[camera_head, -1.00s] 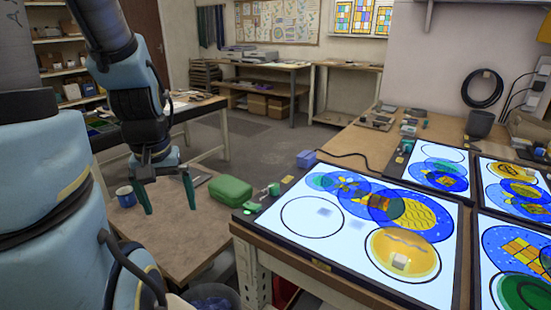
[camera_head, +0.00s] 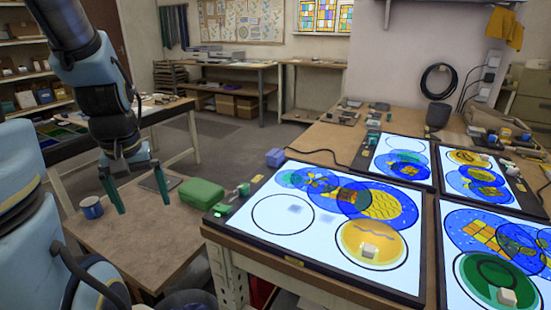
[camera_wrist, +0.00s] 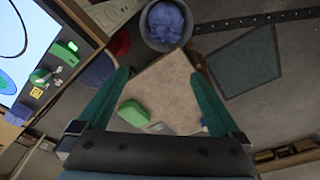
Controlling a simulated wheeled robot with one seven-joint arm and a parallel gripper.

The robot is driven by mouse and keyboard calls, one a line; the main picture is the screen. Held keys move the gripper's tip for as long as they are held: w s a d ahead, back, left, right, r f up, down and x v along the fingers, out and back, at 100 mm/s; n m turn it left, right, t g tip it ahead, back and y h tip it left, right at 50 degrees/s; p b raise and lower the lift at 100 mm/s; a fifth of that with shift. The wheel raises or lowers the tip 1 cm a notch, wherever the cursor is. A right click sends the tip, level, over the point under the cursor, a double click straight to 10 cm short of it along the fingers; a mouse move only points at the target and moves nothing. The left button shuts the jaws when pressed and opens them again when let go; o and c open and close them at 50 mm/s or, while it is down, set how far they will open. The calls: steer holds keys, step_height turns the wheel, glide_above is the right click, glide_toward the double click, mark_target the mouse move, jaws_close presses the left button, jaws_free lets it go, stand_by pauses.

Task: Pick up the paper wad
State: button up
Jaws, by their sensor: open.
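My gripper (camera_head: 142,206) is open and empty, its two green fingers pointing down above the low wooden table (camera_head: 150,255). In the wrist view the gripper (camera_wrist: 161,73) also shows open, with nothing between its fingers. A small whitish lump (camera_head: 369,250) lies on the orange disc of the nearest light panel (camera_head: 290,245), well to the right of my gripper. A similar pale lump (camera_head: 507,297) lies on the green disc of the right front panel. Either may be the paper wad; I cannot tell which. Neither shows clearly in the wrist view.
A green case (camera_head: 200,194) and a blue mug (camera_head: 90,207) stand on the low table. A bin with a blue-violet liner (camera_wrist: 165,22) is on the floor beside it. A blue box (camera_head: 275,157) sits at the workbench edge. Open floor lies behind the low table.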

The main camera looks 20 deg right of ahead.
steer(key=w+d+r+n, duration=0.1)
steer(key=w+d+r, duration=0.1)
steer(key=w+d, duration=0.55)
step_height(320, 180, up, 3)
steer(key=n+g+p, duration=0.1)
steer(key=n+g, duration=0.1)
steer(key=n, duration=0.5)
glide_above(275, 153)
step_height(275, 153, down, 5)
steer(key=shift+d+r+p, duration=0.1)
steer(key=shift+d+p, duration=0.05)
steer(key=shift+p, duration=0.5)
steer(key=shift+w+f+p, duration=0.1)
steer(key=shift+f+p, duration=1.2)
steer(key=shift+f, duration=1.55)
steer(key=c, duration=1.4)
step_height(275, 153, up, 10)
steer(key=b, duration=0.3)
steer(key=shift+r, duration=0.1)
steer(key=o, duration=0.9)
steer(key=c, duration=0.6)
steer(key=shift+c, duration=0.2)
